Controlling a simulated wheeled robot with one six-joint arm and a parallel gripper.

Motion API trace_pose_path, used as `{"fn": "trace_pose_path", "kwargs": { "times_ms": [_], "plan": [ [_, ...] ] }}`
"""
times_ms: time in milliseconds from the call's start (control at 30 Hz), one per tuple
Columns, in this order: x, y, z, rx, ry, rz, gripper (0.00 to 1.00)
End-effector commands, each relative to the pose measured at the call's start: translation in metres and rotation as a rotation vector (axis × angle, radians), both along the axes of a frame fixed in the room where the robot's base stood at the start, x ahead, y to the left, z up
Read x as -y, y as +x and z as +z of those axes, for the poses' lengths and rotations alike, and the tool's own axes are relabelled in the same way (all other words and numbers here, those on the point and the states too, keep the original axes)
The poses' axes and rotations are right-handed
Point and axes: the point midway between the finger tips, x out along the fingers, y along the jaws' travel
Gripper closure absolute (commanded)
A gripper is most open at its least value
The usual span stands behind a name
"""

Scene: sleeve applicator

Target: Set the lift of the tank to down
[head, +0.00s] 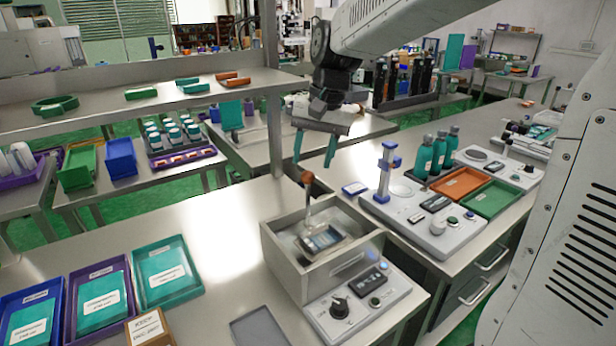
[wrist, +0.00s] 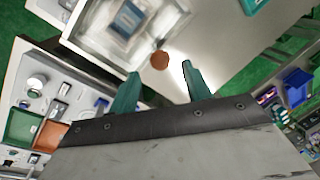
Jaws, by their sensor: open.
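The tank (head: 285,268) is a grey open-topped box on the near bench, with a control panel (head: 358,308) on its front. A dark item with a pale blue face (head: 322,240) sits inside it; how deep is hard to tell. An upright lift handle with a copper-brown knob (head: 307,178) rises at the tank's back. My gripper (head: 314,162) has two teal fingers, spread and empty, close above the knob. In the wrist view, the round knob (wrist: 160,61) shows just beyond and between the fingertips of my gripper (wrist: 159,76), with no contact visible.
A station with a blue-topped post (head: 385,172), teal bottles (head: 424,157), an orange tray (head: 462,184) and a green tray (head: 492,200) stand right of the tank. A raised metal shelf (head: 110,115) spans the left.

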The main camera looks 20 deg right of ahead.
Motion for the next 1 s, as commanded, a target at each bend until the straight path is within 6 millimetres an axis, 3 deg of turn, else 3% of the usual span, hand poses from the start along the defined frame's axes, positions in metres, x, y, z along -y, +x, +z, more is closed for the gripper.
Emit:
{"fn": "trace_pose_path", "kwargs": {
  "times_ms": [300,700,900,1000],
  "plan": [
    [-0.009,0.003,-0.048,-0.005,0.0,0.0,0.52],
    [-0.011,0.004,-0.058,-0.002,-0.001,-0.002,0.52],
    [-0.011,0.004,-0.058,-0.002,-0.001,-0.002,1.0],
    [-0.011,0.004,-0.059,-0.002,-0.001,-0.003,1.0]
  ]
}}
